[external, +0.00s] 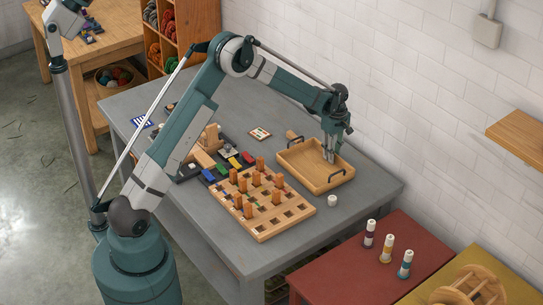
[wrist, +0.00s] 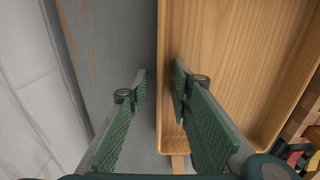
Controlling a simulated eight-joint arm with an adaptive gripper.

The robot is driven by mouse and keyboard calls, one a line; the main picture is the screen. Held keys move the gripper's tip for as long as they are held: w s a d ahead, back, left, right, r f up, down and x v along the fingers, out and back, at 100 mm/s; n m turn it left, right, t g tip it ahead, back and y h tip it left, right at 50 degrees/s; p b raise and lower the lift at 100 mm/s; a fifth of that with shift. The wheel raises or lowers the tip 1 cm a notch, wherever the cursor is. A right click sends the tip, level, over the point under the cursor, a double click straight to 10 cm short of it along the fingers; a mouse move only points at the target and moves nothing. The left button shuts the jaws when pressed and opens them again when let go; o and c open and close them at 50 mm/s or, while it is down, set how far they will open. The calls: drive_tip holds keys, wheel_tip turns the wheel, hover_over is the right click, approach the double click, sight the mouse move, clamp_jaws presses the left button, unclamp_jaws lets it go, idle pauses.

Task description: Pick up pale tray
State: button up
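The pale wooden tray (external: 303,172), shallow with dark handles at two ends, lies on the grey table near the wall. In the wrist view the tray (wrist: 240,60) fills the right side. My gripper (external: 331,155) points down at the tray's wall-side edge. In the wrist view my gripper (wrist: 160,80) is open, its green pads apart with the tray's side wall running between them. The left finger is over the table outside the tray, the right finger over its inside. Nothing is held. Whether the pads touch the wall cannot be told.
A wooden pegboard (external: 268,215) with several upright pegs stands close in front of the tray. A small white cylinder (external: 332,200) is near its right corner. Coloured blocks (external: 235,163) lie to the left. The brick wall (external: 410,110) is behind, with a bare table strip (wrist: 110,45) between.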

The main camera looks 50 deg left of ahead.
drive_tip(key=shift+c, duration=0.2)
clamp_jaws()
drive_tip(key=shift+r, duration=0.1)
drive_tip(key=shift+r+p, duration=0.65)
drive_tip(key=shift+r, duration=4.3)
